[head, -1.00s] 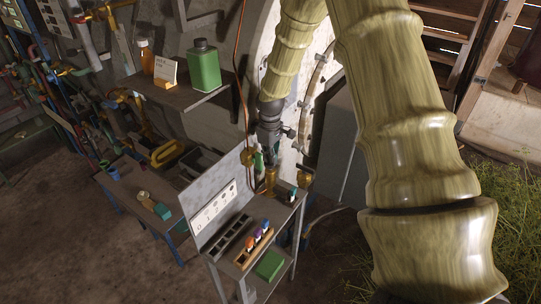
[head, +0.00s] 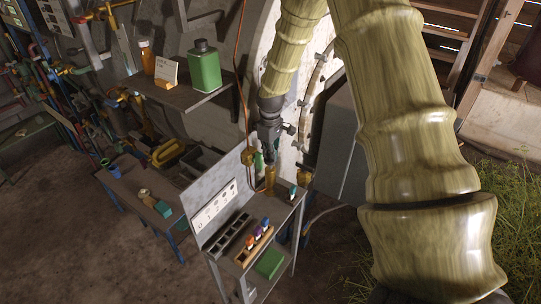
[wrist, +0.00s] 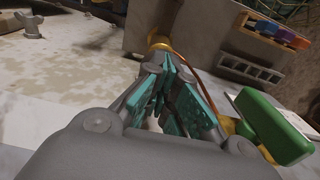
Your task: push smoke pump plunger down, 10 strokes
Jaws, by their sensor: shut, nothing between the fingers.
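A brass pump-like body (head: 270,181), which I take to be the smoke pump, stands upright at the back of the small grey stand. My gripper (head: 272,160) points down just above it, with its fingers shut and empty. In the wrist view, a round brass part (wrist: 158,43) shows just past the teal fingertips (wrist: 168,62). I cannot tell whether the fingertips touch it. The plunger's height is hidden by my gripper and too small to read.
A shelf with a green bottle (head: 204,69) hangs above left. A green object (wrist: 272,128) is close beside my fingers.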

